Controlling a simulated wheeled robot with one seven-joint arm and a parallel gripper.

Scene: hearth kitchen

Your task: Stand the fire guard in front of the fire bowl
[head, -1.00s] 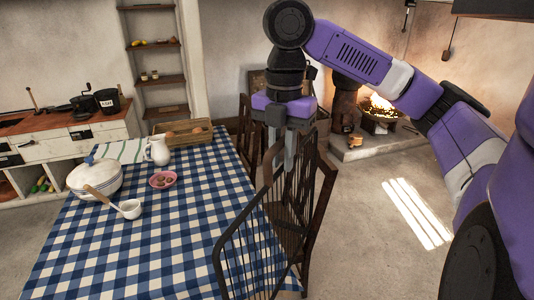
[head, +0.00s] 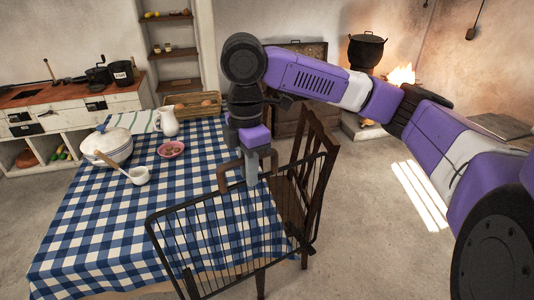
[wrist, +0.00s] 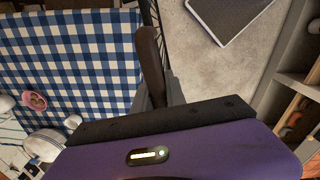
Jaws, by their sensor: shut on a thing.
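The fire guard (head: 218,222) is a dark frame of thin upright bars with a brown handle on top. It hangs in front of the table's right edge in the head view. My gripper (head: 250,180) points down and is shut on the guard's handle. The handle also shows between the fingers in the wrist view (wrist: 150,65). Flames (head: 401,75) of the fire bowl rise at the back right in the head view. My arm hides most or all of the bowl itself.
A table with a blue checked cloth (head: 110,235) stands at left, carrying crockery. A dark wooden chair (head: 313,165) stands close behind the guard. A black cauldron (head: 366,50) is near the fire. Bare floor (head: 370,230) lies open at right.

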